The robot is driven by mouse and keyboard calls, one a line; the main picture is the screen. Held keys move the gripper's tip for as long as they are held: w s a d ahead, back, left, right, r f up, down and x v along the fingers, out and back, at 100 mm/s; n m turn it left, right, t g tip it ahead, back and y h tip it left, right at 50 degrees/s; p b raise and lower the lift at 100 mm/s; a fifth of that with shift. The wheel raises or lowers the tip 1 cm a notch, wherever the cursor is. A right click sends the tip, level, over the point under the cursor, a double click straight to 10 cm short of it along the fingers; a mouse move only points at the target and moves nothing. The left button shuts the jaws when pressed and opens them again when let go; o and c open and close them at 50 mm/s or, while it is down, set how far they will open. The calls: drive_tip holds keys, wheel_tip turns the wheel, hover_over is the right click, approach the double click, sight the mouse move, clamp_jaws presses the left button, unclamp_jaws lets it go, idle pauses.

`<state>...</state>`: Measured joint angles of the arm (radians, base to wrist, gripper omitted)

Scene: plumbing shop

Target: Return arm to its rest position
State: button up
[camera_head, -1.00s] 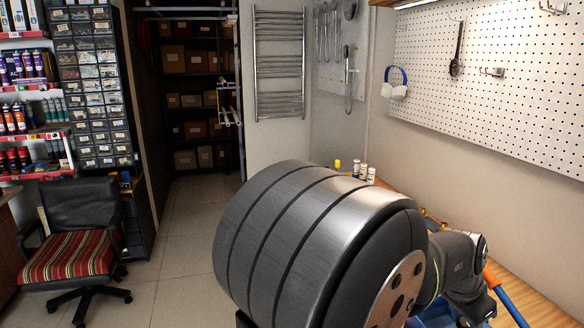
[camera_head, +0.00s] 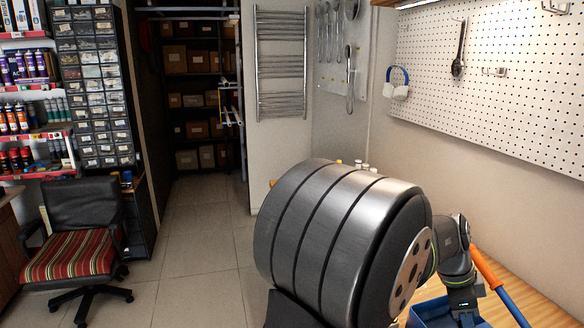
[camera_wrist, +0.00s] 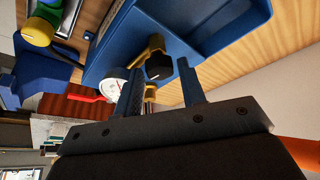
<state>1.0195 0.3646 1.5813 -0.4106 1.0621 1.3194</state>
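My arm fills the lower middle of the head view, its large grey joint in front and its wrist reaching down over the bench at the right. In the wrist view my gripper (camera_wrist: 160,68) has its two dark fingers apart, with no object touching both of them. A brass fitting with a black knob (camera_wrist: 158,66) shows between the fingertips, seemingly beyond them, by a blue tray (camera_wrist: 235,35). A white-faced gauge (camera_wrist: 112,88) shows beside the left finger. In the head view the fingers cannot be made out.
The wooden bench (camera_head: 530,306) holds the blue tray (camera_head: 425,313) and an orange and blue tool (camera_head: 497,287) close to my wrist. Small bottles (camera_head: 358,164) stand at its far end. A pegboard wall (camera_head: 490,90) rises behind. A striped chair (camera_head: 72,255) stands left; floor between is clear.

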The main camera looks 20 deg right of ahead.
drive_tip(key=shift+m+g, duration=0.3)
drive_tip(key=shift+m, duration=0.6)
drive_tip(key=shift+y, duration=0.3)
drive_tip(key=shift+o, duration=0.2)
drive_tip(key=o, duration=1.3)
drive_tip(key=shift+o, duration=0.2)
drive_tip(key=shift+r, duration=0.15)
drive_tip(key=r+n, duration=0.1)
drive_tip(key=r, duration=0.1)
drive_tip(key=d+r+n+y, duration=0.1)
drive_tip(key=r, duration=0.1)
drive_tip(key=r+t, duration=0.1)
drive_tip(key=r, duration=0.2)
drive_tip(key=shift+s+d+n, duration=0.15)
drive_tip(key=shift+d+n, duration=0.05)
drive_tip(key=shift+n, duration=0.2)
wheel_tip(320, 180, up, 11)
drive_tip(key=n+t+y, duration=0.2)
drive_tip(key=n, duration=0.4)
wheel_tip(320, 180, down, 10)
drive_tip(key=a, duration=0.1)
drive_tip(key=shift+s, duration=0.15)
